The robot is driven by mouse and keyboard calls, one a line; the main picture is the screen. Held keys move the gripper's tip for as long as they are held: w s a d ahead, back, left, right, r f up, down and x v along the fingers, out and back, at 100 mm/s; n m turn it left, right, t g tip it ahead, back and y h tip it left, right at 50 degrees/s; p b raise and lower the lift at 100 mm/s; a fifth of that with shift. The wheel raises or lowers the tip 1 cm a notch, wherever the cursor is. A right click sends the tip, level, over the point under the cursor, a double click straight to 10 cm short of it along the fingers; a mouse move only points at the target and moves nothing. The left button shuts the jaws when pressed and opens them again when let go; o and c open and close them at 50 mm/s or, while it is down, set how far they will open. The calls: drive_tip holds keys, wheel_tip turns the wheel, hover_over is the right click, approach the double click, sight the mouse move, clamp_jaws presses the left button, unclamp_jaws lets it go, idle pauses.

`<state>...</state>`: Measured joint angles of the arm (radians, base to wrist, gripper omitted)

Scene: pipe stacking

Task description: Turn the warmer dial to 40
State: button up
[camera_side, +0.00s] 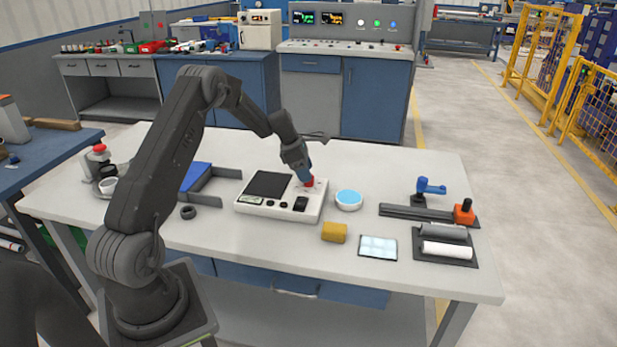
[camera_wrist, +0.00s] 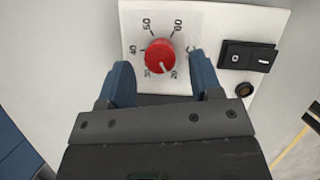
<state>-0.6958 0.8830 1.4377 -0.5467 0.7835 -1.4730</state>
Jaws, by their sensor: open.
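The warmer (camera_side: 275,211) is a white box with a dark top plate on the table. Its red dial (camera_wrist: 159,53) sits on the white panel, with marks 20 to 60 around it in the wrist view. The dial's white pointer line points down close to the 20 mark. My gripper (camera_wrist: 160,62) is open, with one blue finger on each side of the dial and visible gaps to it. In the side view my gripper (camera_side: 305,176) is right over the dial (camera_side: 309,183), which it partly hides.
A black rocker switch (camera_wrist: 249,57) and a dark round button (camera_wrist: 244,89) lie right of the dial. A blue-topped round dish (camera_side: 348,199) stands right of the warmer. A yellow block (camera_side: 334,232) and a pale blue tile (camera_side: 378,247) lie in front.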

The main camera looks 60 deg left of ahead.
drive_tip(key=shift+x, duration=1.35)
drive_tip(key=c, duration=0.9)
